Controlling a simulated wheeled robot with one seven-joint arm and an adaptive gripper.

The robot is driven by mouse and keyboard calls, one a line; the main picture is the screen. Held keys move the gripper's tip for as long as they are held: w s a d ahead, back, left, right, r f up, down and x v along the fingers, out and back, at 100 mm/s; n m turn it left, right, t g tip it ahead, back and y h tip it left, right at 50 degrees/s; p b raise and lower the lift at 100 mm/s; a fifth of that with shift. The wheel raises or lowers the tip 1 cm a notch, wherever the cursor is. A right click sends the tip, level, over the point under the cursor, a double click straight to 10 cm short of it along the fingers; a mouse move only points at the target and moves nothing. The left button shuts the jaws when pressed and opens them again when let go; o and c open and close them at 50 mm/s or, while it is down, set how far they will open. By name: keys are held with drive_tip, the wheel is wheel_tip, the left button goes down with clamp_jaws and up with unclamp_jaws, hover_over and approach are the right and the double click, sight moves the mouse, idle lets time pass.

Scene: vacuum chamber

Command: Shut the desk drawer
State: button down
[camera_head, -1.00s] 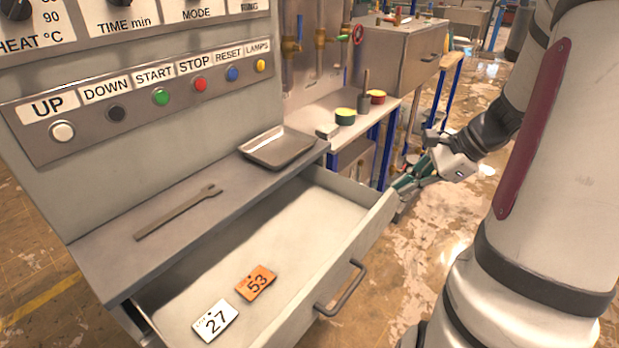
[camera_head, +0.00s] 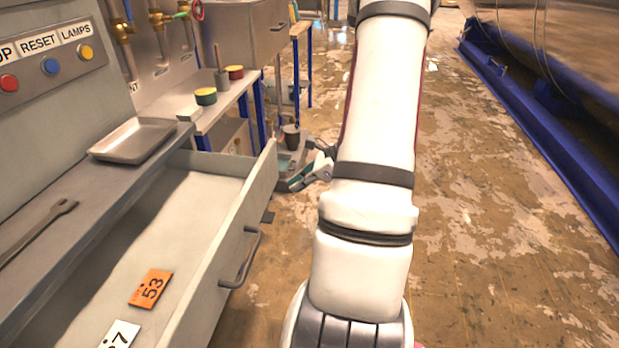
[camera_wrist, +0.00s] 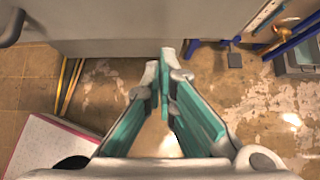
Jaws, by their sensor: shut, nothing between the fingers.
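The grey desk drawer (camera_head: 258,195) stands open at the left of the head view. Its dark bar handle (camera_head: 240,258) is on the front panel. An orange tag marked 53 (camera_head: 150,289) and a partly cut-off white tag (camera_head: 119,336) lie inside. My gripper (camera_head: 291,184) is just right of the panel's far end, partly hidden by my arm. In the wrist view my gripper (camera_wrist: 163,62) is shut and empty, its tips close to the grey drawer front (camera_wrist: 120,25). I cannot tell whether they touch. The handle (camera_wrist: 12,27) shows at upper left.
A metal tray (camera_head: 135,140) and a wrench (camera_head: 38,232) lie on the desk top above the drawer. A side bench with blue legs (camera_head: 262,112) stands beyond. Blue-railed equipment (camera_head: 540,130) lines the right. The floor between is clear.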

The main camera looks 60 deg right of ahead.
drive_tip(key=w, duration=0.1)
drive_tip(key=w+a, duration=0.1)
drive_tip(key=w, duration=0.1)
drive_tip(key=w+f, duration=0.1)
drive_tip(key=shift+w+a, duration=0.4)
drive_tip(key=shift+w, duration=0.1)
drive_tip(key=w+a+b, duration=0.1)
drive_tip(key=w+a, duration=0.2)
drive_tip(key=w, duration=0.4)
drive_tip(key=w+a+b, duration=0.1)
drive_tip(key=w+a, duration=0.1)
drive_tip(key=w, duration=0.6)
drive_tip(key=w+a+b, duration=0.1)
drive_tip(key=w+a, duration=0.2)
drive_tip(key=w, duration=0.5)
drive_tip(key=shift+w+a, duration=0.2)
drive_tip(key=shift+a, duration=0.1)
drive_tip(key=shift+w+a, duration=0.1)
drive_tip(key=shift+w, duration=0.1)
drive_tip(key=shift+r, duration=0.1)
